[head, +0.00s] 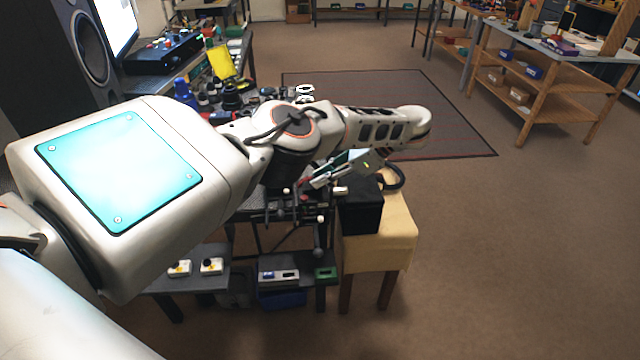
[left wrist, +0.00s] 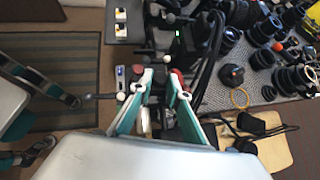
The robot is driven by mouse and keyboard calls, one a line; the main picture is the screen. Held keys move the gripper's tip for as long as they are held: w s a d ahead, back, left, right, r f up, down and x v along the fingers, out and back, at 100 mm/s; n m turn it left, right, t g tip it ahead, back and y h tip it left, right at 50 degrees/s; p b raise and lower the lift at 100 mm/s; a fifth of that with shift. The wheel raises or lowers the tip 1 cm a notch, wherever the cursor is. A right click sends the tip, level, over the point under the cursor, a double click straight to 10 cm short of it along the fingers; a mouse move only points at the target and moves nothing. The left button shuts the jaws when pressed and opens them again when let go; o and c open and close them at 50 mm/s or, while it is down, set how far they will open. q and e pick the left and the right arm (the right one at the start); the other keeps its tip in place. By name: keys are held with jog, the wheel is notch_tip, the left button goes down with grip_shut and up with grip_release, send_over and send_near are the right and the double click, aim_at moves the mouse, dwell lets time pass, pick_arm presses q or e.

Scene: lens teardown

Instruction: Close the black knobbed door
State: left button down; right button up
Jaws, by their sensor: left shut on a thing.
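My left gripper (head: 320,182) reaches over the near end of the workbench, low beside a black box. In the left wrist view its two teal fingers (left wrist: 163,80) close in around a small dark part, which they largely hide. A dark fixture with rods and ball-like knobs (head: 300,212) stands just below and left of the gripper in the head view. I cannot clearly make out the black knobbed door in it, nor how far it stands open.
The black box (head: 360,215) stands on a yellow-topped stool (head: 400,240) at the bench's end. Lens parts (left wrist: 231,75) crowd the bench, with black cables near the fingers. A low shelf (head: 205,280) holds small devices. Open floor lies to the right.

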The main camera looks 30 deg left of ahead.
pick_arm(q)
jog(key=shift+d+f+y+b, duration=0.2)
jog(key=shift+f+y+b, duration=0.2)
jog(key=shift+f+b, duration=0.35)
jog(key=shift+w+b, duration=0.1)
jog(key=shift+b, duration=0.55)
jog(key=shift+d+r+g+y, duration=0.1)
jog(key=shift+r+g+y, duration=0.05)
jog(key=shift+g+y, duration=0.15)
jog(key=shift+b, duration=0.3)
pick_arm(e)
jog(key=f, duration=0.1)
jog(key=w+d+f, duration=0.1)
jog(key=shift+w+d+f, duration=0.1)
jog(key=shift+f, duration=0.2)
pick_arm(q)
jog(key=c, duration=1.9)
grip_release()
jog(key=shift+w+r, duration=0.1)
jog(key=shift+r, duration=0.55)
notch_tip(320, 180, up, 9)
pick_arm(e)
jog(key=shift+s+f, duration=0.2)
jog(key=shift+s, duration=0.15)
